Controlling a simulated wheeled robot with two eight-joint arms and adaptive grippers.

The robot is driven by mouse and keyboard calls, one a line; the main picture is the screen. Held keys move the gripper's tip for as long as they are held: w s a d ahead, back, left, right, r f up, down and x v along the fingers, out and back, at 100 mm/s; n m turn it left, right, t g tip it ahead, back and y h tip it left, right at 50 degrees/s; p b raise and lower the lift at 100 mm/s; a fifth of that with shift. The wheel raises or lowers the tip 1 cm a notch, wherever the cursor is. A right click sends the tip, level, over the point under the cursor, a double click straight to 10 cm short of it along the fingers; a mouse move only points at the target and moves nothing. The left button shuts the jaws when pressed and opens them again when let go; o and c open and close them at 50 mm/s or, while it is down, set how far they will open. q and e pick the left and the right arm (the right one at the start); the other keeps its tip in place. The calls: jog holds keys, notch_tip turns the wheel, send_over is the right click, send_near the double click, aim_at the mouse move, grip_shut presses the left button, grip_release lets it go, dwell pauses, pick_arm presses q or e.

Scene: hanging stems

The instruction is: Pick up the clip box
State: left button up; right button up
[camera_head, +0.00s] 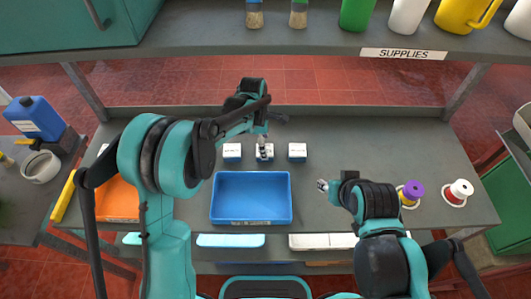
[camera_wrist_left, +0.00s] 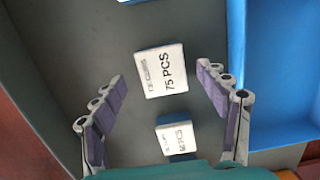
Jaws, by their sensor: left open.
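Three small white boxes stand in a row on the grey bench: a left box (camera_head: 232,151), a middle box (camera_head: 264,154) and a right box (camera_head: 297,150). My left gripper (camera_head: 263,141) is above the middle box, open and empty. In the left wrist view, the middle box (camera_wrist_left: 161,71), marked "75 PCS", lies between the spread fingers (camera_wrist_left: 161,80). The left box (camera_wrist_left: 176,138), marked "60 PCS", is below it. The smaller print, which could name the clip box, is too blurred to read surely. My right gripper (camera_head: 322,186) is over the bench, away from the boxes.
A blue tray (camera_head: 251,222), empty, sits just in front of the boxes. An orange tray (camera_head: 117,212) is at the left. Purple and white spools (camera_head: 459,191) stand at the right. A "SUPPLIES" shelf (camera_head: 403,54) runs along the back. Bench space behind the boxes is clear.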

pick_arm(q)
notch_tip(320, 180, down, 3)
jog(key=shift+s+d+f+b, duration=0.1)
jog(key=shift+s+f+b, duration=0.05)
jog(key=shift+b, duration=0.15)
jog(key=c, duration=1.3)
jog(key=shift+o, duration=0.2)
jog(key=shift+r, duration=0.2)
